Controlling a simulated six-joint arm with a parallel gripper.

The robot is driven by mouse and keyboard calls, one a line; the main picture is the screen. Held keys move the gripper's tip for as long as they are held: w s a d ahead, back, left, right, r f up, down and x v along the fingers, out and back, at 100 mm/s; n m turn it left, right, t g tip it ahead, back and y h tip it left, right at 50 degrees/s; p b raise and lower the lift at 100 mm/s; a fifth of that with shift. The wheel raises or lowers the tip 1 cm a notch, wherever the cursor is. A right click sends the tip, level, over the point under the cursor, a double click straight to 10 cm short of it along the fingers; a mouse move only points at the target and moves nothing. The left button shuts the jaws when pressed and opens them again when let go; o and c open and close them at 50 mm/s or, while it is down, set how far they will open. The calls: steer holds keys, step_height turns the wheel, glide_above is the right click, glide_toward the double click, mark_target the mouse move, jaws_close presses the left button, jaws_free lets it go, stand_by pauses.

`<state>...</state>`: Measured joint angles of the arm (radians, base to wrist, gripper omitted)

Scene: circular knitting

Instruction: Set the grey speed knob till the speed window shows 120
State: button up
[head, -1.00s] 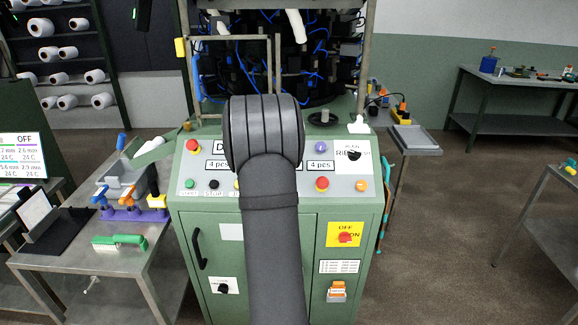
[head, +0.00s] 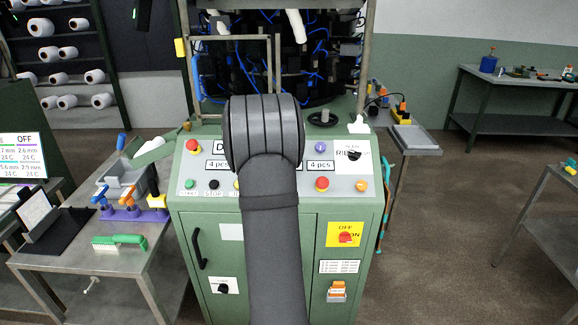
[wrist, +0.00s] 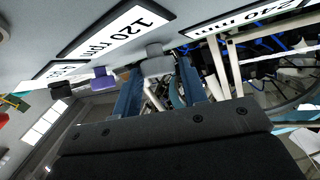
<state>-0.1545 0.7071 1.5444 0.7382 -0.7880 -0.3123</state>
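The green knitting machine's sloped grey control panel (head: 210,170) stands ahead in the head view. My arm covers its middle, hiding the speed knob and window there. In the wrist view, tilted, the speed window (wrist: 118,30) reads 120 rpm. The grey speed knob (wrist: 158,63) sits on the panel near that window. My gripper (wrist: 159,68) has its two blue fingers at the knob, one on each side. They are close to its sides, but I cannot tell whether they touch it.
A second window (wrist: 245,18) shows a mm reading, partly cut off. A purple knob (wrist: 104,80) and a black knob (wrist: 61,90) stand beside the grey one. The panel also bears red buttons (head: 322,184). A tool table (head: 90,258) stands at left.

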steer(key=s+r, duration=0.1)
steer(key=r, duration=0.1)
steer(key=s+r, duration=0.2)
steer(key=shift+s+r, duration=0.2)
steer(key=shift+r, duration=0.2)
stand_by(0.4)
steer(key=o, duration=0.3)
steer(key=v, duration=0.6)
stand_by(0.4)
